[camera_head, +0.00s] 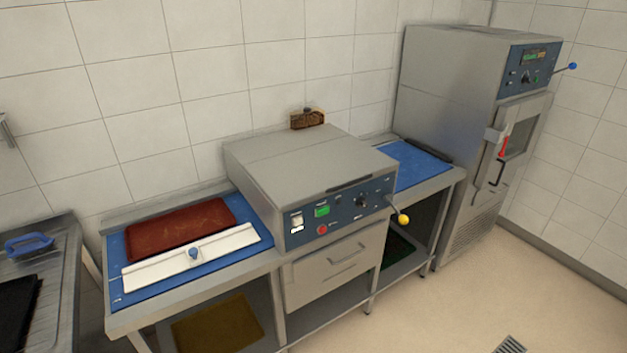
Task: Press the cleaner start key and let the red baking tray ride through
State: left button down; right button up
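The red baking tray (180,228) lies flat on the blue infeed surface (135,292) left of the cleaner. A white bar (225,245) with a blue knob (194,253) lies along its front side. The grey cleaner (305,165) has a blue front panel (342,222) with a green key (322,211), a red button (322,230), a white switch, a black dial and a lever with a yellow knob (403,219). I cannot read the key labels. The blue outfeed surface (408,165) on the right is bare where visible. Neither of my grippers is in view.
A tall steel oven (470,110) with a blue-knobbed lever stands at the right. A brown block-like object (307,119) sits behind the cleaner. At the left, a steel table (62,275) holds a blue-handled item (28,244) and a dark tray (18,308).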

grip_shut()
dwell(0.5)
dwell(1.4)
